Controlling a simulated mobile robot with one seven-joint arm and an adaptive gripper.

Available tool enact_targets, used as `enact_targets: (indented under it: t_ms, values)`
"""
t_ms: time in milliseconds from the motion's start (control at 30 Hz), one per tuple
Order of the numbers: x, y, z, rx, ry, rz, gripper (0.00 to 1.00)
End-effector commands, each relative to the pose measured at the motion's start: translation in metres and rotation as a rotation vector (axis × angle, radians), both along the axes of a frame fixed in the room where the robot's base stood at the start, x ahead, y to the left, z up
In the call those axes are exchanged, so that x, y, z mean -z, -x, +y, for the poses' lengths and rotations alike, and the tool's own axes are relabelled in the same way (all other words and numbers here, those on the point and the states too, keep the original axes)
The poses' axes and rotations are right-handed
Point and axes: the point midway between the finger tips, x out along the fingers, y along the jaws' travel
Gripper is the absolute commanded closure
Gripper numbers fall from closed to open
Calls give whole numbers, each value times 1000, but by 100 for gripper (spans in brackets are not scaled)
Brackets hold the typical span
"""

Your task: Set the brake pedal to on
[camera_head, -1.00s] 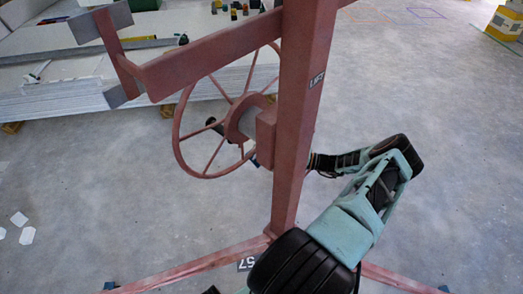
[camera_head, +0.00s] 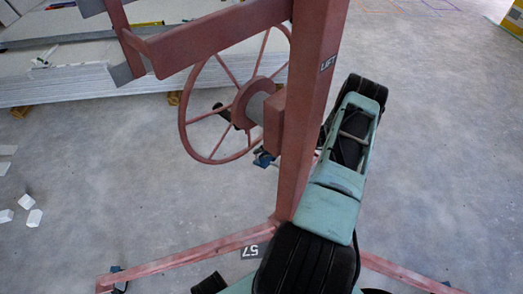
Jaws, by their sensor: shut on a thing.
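The red panel lift's post (camera_head: 315,110) stands upright at centre, with a spoked handwheel (camera_head: 188,110) and its hub on the left side. My arm (camera_head: 345,180) rises on the right of the post and bends behind it. A small dark and blue shape (camera_head: 264,158) shows just left of the post, below the hub. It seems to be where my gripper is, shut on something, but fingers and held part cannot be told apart. Much of my wrist is hidden. I cannot clearly make out the brake pedal or its setting.
Two red base legs spread from the post's foot; the left leg (camera_head: 185,262) ends at a small wheel (camera_head: 118,280). A stack of white panels (camera_head: 70,85) lies at the back left. White blocks (camera_head: 28,210) lie on the left floor. The floor at right is clear.

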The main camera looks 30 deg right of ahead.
Motion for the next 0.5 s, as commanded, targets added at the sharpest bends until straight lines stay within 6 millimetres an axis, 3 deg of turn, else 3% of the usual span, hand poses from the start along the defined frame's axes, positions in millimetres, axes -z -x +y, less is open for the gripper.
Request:
enact_targets:
  t_ms: [500]
  values:
    - [11, 2, -2, 2, 2, 0, 100]
